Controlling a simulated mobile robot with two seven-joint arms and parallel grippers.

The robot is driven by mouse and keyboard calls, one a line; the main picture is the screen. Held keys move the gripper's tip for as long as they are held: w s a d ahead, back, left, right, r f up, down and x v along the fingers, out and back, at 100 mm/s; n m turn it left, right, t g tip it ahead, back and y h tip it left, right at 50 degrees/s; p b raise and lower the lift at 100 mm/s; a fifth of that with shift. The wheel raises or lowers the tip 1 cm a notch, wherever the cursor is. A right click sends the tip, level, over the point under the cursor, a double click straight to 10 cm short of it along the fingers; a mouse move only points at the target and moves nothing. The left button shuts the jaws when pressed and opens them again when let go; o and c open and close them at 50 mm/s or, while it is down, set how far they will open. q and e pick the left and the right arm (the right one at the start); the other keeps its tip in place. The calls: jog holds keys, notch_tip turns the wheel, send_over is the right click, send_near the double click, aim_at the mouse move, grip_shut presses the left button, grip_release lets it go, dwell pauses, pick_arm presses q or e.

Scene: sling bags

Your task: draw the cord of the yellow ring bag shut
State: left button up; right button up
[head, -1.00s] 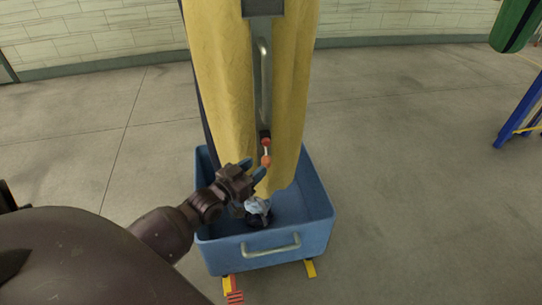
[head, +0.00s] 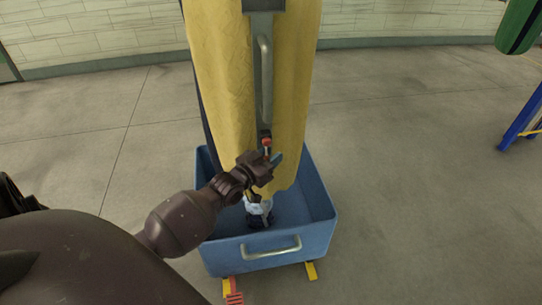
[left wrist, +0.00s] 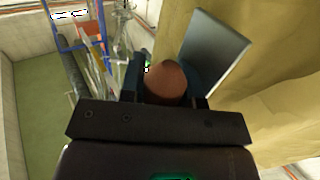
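The yellow bag (head: 222,85) hangs upright over a blue bin, its lower end inside the bin walls. A grey strip with a metal handle (head: 265,80) runs down its front. Below that is a red bead (head: 266,142) on the cord. My left gripper (head: 275,161) is in front of the bag, just below the red bead. My right gripper is not in view.
The blue bin (head: 318,215) has a front handle and yellow feet. A pale bundle (head: 258,212) lies inside it. A blue stand (head: 522,115) and a green hanging bag (head: 518,25) are at the right.

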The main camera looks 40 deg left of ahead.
pick_arm(q)
jog(key=c, duration=0.5)
jog(key=shift+f, duration=0.15)
grip_shut()
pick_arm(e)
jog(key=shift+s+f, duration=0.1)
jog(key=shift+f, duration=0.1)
pick_arm(q)
notch_tip(320, 180, down, 11)
jog(key=b, duration=0.3)
jog(key=shift+s+r+b, duration=0.15)
jog(key=shift+r+b, duration=0.05)
jog(key=shift+b, duration=0.1)
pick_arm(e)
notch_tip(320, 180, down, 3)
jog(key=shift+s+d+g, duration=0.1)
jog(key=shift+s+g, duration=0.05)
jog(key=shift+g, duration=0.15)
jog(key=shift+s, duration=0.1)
pick_arm(q)
jog(key=o, duration=0.8)
grip_release()
jog(key=shift+r, duration=0.1)
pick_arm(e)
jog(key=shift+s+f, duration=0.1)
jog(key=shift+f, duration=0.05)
